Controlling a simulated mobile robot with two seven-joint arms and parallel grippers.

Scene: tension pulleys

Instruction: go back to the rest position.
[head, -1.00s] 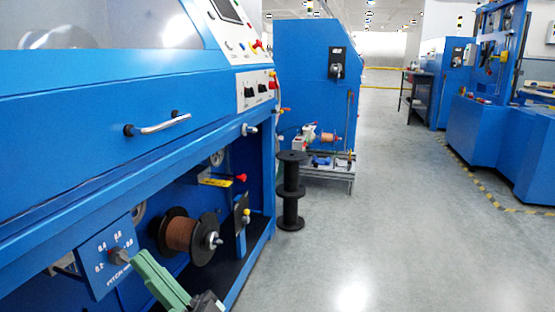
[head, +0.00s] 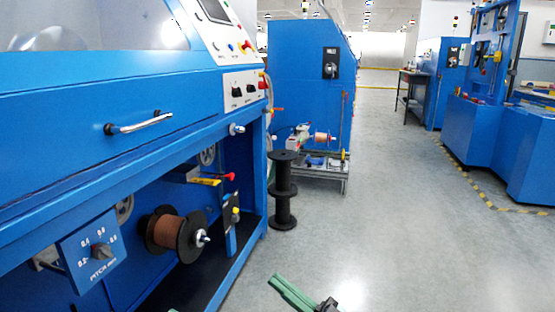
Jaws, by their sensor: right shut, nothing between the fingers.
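My right gripper (head: 281,283) shows at the bottom centre of the head view, with its green fingers shut and nothing between them. It is over the grey floor, to the right of the blue machine and apart from it. The pitch knob (head: 101,251) on its blue scale plate (head: 78,262) is at the lower left, with nothing touching it. A spool of copper-coloured wire (head: 166,231) sits in the machine's open bay.
The blue machine (head: 60,110) with a metal handle (head: 140,123) fills the left. A black empty spool stand (head: 283,190) stands on the floor beside it. A low cart (head: 322,172) is behind. The floor (head: 400,230) at centre right is clear.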

